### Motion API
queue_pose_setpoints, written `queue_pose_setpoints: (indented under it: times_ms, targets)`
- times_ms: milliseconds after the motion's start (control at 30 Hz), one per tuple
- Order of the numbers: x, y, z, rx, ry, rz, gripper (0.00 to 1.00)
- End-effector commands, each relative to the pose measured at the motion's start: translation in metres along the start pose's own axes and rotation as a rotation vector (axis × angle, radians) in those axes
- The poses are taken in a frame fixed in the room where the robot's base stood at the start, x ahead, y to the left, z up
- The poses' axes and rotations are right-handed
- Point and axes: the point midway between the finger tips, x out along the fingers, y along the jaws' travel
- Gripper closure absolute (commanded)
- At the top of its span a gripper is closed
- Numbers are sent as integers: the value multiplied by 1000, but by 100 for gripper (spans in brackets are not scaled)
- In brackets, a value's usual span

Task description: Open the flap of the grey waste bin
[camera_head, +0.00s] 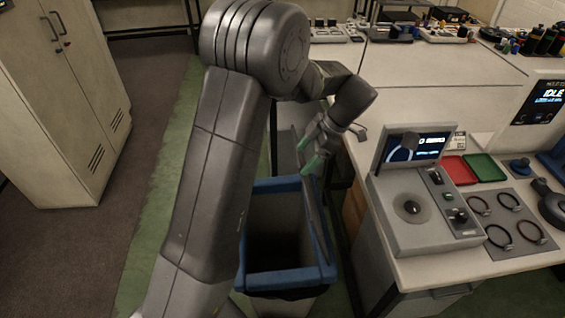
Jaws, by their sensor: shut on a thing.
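The grey waste bin (242,284) stands on the floor left of the workbench, with a blue rim and a dark inside. Its flap (316,218) is a thin grey panel, seen nearly edge-on, standing steeply up along the bin's right side. The bin's mouth shows open to its left. My gripper (311,157), with green fingertips, is at the upper part of the flap and shut on it. The exact contact is small and partly hidden by the fingers. My arm covers the bin's left side.
The workbench (420,275) is close on the right, with a control box (408,208), red tray (459,170), green tray (483,168) and several cable rings. A beige cabinet (62,110) stands at the left. The floor (150,190) between cabinet and bin is clear.

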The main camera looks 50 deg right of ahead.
Motion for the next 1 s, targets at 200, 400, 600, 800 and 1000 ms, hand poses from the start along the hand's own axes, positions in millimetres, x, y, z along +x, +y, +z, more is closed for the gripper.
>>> queue_pose_setpoints:
  times_ms: [200, 400, 600, 800, 1000]
  targets:
    - [-16, -2, 28, 4, -4, -3, 69]
    - [-22, -2, 38, 4, -2, -6, 68]
    - [-22, -2, 40, 5, -2, -8, 69]
    - [-22, -3, 40, 5, -1, -9, 69]
    - [-22, -2, 40, 5, -1, -8, 5]
